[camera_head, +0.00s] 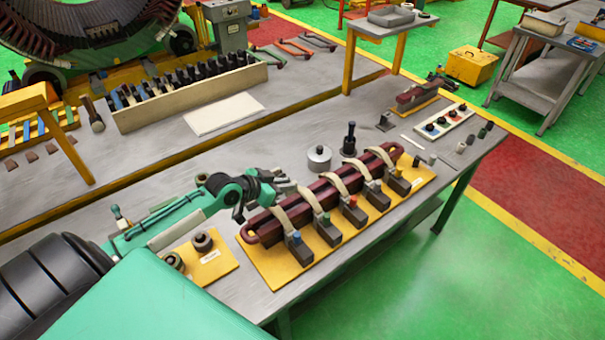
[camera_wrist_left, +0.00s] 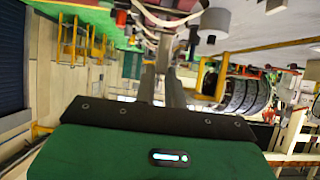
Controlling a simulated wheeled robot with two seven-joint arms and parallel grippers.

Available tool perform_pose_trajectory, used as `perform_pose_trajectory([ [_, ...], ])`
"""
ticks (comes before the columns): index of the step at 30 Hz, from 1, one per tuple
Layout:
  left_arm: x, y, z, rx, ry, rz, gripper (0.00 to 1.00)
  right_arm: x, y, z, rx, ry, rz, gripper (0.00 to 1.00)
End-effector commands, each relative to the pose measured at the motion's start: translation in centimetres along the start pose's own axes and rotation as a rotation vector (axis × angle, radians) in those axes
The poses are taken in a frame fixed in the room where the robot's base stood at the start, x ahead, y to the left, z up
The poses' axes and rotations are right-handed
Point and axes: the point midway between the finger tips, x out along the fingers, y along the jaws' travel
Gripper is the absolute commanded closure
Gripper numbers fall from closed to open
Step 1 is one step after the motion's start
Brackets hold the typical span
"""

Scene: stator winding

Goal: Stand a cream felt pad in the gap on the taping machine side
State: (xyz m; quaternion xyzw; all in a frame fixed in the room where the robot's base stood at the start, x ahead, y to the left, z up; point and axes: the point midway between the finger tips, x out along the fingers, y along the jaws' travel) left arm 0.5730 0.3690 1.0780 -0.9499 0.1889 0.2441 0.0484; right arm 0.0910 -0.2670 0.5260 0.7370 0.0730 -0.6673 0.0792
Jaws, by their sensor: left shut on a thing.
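The maroon coil (camera_head: 298,213) lies lengthwise on a yellow board (camera_head: 268,270), with several cream curved bands (camera_head: 283,220) across it. A row of dark blocks with coloured knobs (camera_head: 328,232) stands along its near side. My left gripper (camera_head: 288,188) is at the far side of the coil, near its left end. In the left wrist view, its two fingers (camera_wrist_left: 164,45) are close together, with a cream band (camera_wrist_left: 170,18) just beyond the tips. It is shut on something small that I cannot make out. I cannot identify a separate felt pad. My right gripper is out of view.
A grey lidded pot (camera_head: 319,158) and a dark upright tool (camera_head: 349,138) stand behind the coil. A small yellow board with dark rings (camera_head: 202,243) is at the left. A tray of coloured parts (camera_head: 443,123) is at the right. The bench's right front edge is clear.

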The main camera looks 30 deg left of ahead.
Motion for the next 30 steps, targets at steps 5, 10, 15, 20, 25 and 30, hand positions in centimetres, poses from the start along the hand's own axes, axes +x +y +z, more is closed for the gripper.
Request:
perform_pose_trajectory([
  [5,0.1,0.0,0.1,0.000,-0.001,0.000,1.00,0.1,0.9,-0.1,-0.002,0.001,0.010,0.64],
  [10,0.3,0.0,0.6,0.000,-0.001,0.000,1.00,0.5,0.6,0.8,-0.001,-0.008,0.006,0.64],
  [15,0.7,0.0,1.4,0.000,0.000,0.000,1.00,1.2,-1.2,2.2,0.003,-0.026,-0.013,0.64],
  [20,1.2,0.0,2.2,0.000,-0.001,-0.001,1.00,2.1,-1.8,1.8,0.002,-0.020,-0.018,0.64],
  [25,1.7,0.0,3.1,-0.001,-0.001,-0.001,1.00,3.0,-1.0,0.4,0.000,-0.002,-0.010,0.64],
  [30,2.1,0.0,4.0,-0.001,0.000,-0.001,1.00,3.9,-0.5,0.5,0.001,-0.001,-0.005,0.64],
])
